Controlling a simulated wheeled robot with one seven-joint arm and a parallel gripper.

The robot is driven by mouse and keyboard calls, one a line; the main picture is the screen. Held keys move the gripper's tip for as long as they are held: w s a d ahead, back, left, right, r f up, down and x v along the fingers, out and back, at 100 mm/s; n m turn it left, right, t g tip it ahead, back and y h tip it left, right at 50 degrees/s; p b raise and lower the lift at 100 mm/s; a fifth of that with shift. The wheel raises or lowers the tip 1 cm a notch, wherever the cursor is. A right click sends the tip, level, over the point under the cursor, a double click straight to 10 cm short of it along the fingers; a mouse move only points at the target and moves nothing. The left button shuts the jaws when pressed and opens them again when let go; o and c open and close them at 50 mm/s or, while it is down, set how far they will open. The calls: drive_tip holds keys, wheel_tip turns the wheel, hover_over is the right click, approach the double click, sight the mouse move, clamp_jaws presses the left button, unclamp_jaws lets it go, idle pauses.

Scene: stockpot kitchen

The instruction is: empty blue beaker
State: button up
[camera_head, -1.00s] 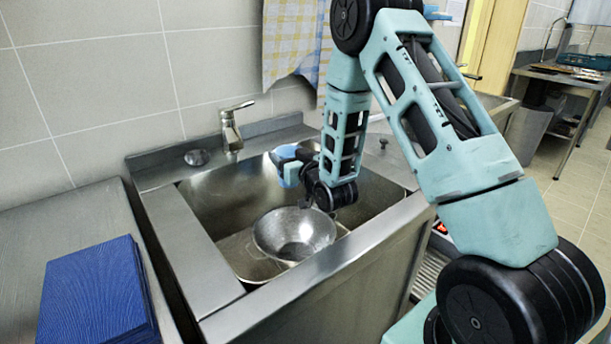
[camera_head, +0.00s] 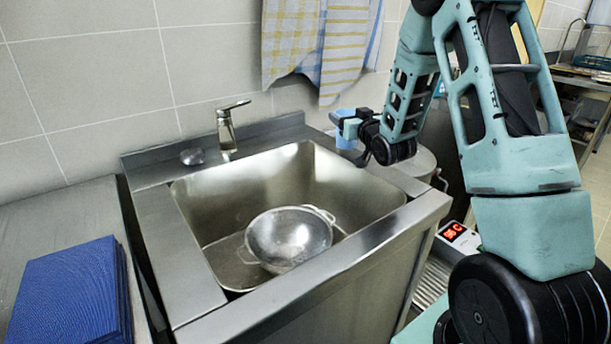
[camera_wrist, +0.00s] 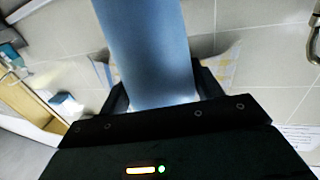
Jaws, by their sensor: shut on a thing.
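The blue beaker (camera_head: 346,128) is held in my gripper (camera_head: 358,128) near the back right corner of the sink, in the head view. It looks roughly upright there, at about the height of the sink rim. In the wrist view the blue beaker (camera_wrist: 148,50) fills the upper middle, with the dark fingers of my gripper (camera_wrist: 158,95) on both sides of it. My gripper is shut on the beaker. The inside of the beaker is hidden, so its contents cannot be told.
A metal colander (camera_head: 290,236) sits in the steel sink (camera_head: 215,215). A faucet (camera_head: 228,128) stands behind the sink. A large pot (camera_head: 418,163) is right of the sink. A checked towel (camera_head: 318,45) hangs on the wall.

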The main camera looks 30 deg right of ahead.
sight(337, 112)
drive_tip(key=shift+w+a+r+n+p, duration=0.15)
drive_tip(key=shift+a+r+n+p, duration=0.2)
drive_tip(key=shift+a+n, duration=0.3)
drive_tip(key=shift+w+a+r+n+p, duration=0.1)
drive_tip(key=shift+a+r+n+p, duration=0.1)
drive_tip(key=shift+a+n+p, duration=0.45)
drive_tip(key=shift+w+a+r+n+p, duration=0.15)
drive_tip(key=shift+a+r+n+p, duration=0.2)
drive_tip(key=shift+n, duration=0.45)
drive_tip(key=w+a+f+n+p, duration=0.1)
drive_tip(key=a+f+n, duration=0.4)
drive_tip(key=n, duration=0.5)
drive_tip(key=shift+p, duration=0.65)
drive_tip(key=shift+w+a+f+n, duration=0.1)
drive_tip(key=shift+a+f+n, duration=0.05)
drive_tip(key=shift+n, duration=0.15)
drive_tip(key=shift+a+f, duration=0.1)
drive_tip(key=shift+a, duration=0.05)
drive_tip(key=shift+w+a+f+n+b, duration=0.15)
drive_tip(key=shift+a+f+n+b, duration=0.4)
drive_tip(key=shift+n, duration=0.55)
